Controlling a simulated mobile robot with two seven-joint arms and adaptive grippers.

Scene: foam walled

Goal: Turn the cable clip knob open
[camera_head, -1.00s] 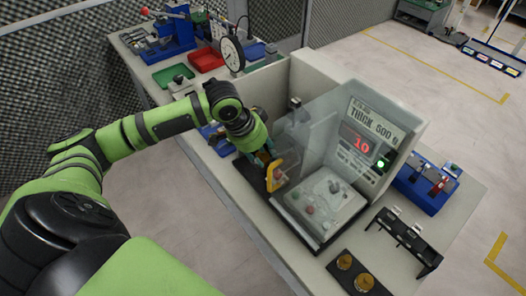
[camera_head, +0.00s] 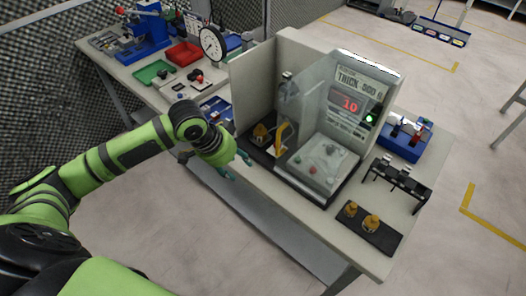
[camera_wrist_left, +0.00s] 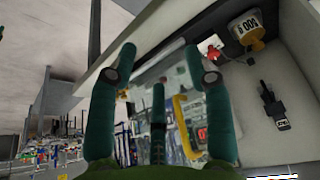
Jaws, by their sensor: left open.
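I cannot tell for sure which part is the cable clip knob. A small dark fitting (camera_head: 288,76) sits on the pale upright panel behind the gauge machine; a black clip-like piece (camera_wrist_left: 273,105) with a pale label shows on a pale surface in the left wrist view. My left gripper (camera_head: 236,167) is open and empty, in front of the bench's near left edge, apart from the yellow handle (camera_head: 281,138). In the left wrist view its green fingers (camera_wrist_left: 160,62) are spread, with the yellow handle (camera_wrist_left: 184,124) beyond them. My right gripper is not in view.
The machine's clear guard (camera_head: 312,100) stands beside a red "10" display (camera_head: 350,105). A yellow piece (camera_head: 262,133) stands left of the handle. A black tray (camera_head: 368,229) with brass pieces and a black rack (camera_head: 397,180) lie at right. Floor before the bench is clear.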

